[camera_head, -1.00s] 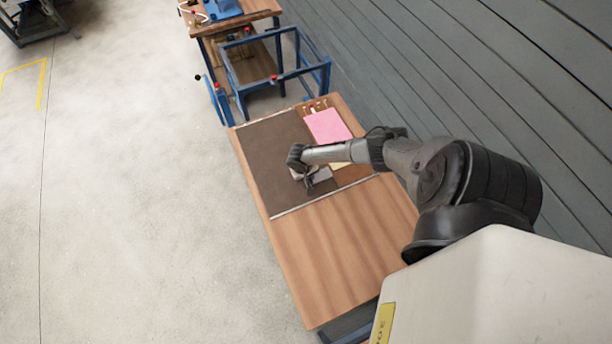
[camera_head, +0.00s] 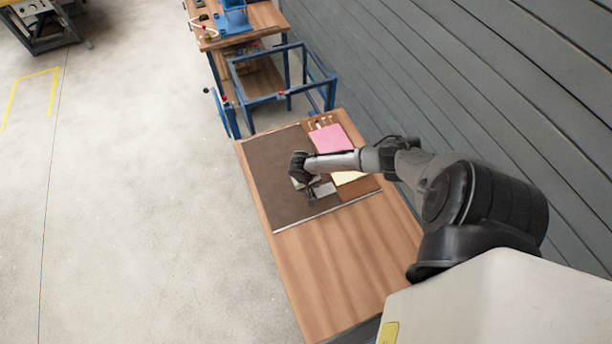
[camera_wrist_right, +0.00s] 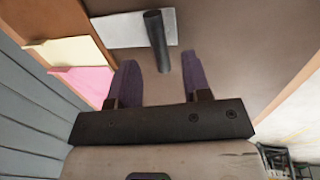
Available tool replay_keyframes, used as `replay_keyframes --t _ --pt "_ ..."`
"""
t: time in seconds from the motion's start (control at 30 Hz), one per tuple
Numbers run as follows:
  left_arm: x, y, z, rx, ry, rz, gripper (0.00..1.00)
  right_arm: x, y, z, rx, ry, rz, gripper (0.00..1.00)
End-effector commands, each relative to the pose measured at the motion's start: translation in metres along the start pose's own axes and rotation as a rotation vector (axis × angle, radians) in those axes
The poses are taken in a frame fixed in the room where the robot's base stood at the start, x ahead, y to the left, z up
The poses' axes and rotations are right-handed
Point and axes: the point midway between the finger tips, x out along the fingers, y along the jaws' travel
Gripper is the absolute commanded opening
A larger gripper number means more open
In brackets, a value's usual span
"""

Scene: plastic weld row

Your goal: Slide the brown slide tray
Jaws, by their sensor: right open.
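The brown slide tray (camera_head: 270,172) is a flat dark brown panel with thin pale edge strips, lying on the wooden table. It also fills the upper middle of the right wrist view (camera_wrist_right: 240,60). A light grey plate (camera_wrist_right: 107,32) lies on it, with a dark round bar (camera_wrist_right: 156,38) standing over it. My right gripper (camera_head: 307,189) is over the tray beside the grey plate. In the wrist view its two purplish fingers (camera_wrist_right: 160,66) are apart, and the bar's end shows between them. I cannot tell whether they touch it. My left gripper is not in view.
The wooden table (camera_head: 335,255) has bare room in front of the tray. Pink (camera_head: 331,139) and cream (camera_head: 347,178) sheets lie right of the tray. A blue frame (camera_head: 285,85) stands behind the table, and a grey wall (camera_head: 480,80) runs along the right.

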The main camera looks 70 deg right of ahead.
Motion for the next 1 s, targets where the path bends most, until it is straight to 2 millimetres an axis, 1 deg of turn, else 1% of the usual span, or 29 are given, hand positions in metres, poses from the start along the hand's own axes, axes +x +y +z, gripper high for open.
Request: replay_keyframes --t 0.03,0.2,0.3,0.4,0.5,0.63,1.0 --pt "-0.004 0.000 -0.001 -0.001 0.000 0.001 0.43 -0.013 0.001 0.000 -0.004 0.002 0.000 0.44" --pt "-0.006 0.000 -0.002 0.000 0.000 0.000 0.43 -0.045 0.000 0.000 -0.003 0.002 0.000 0.44" --pt "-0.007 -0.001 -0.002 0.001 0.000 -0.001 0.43 -0.061 0.000 0.000 -0.003 0.003 0.000 0.44" --pt "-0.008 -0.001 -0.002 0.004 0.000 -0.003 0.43 -0.072 0.000 0.000 -0.002 0.001 0.000 0.44" --pt "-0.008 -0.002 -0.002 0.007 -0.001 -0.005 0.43 -0.081 0.001 0.000 -0.001 0.000 0.001 0.44" --pt "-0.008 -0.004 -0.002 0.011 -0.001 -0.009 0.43 -0.088 0.000 0.000 -0.001 0.000 0.001 0.44" --pt "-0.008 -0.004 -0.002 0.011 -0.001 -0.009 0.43 -0.090 0.000 0.000 -0.001 0.000 0.002 0.44"
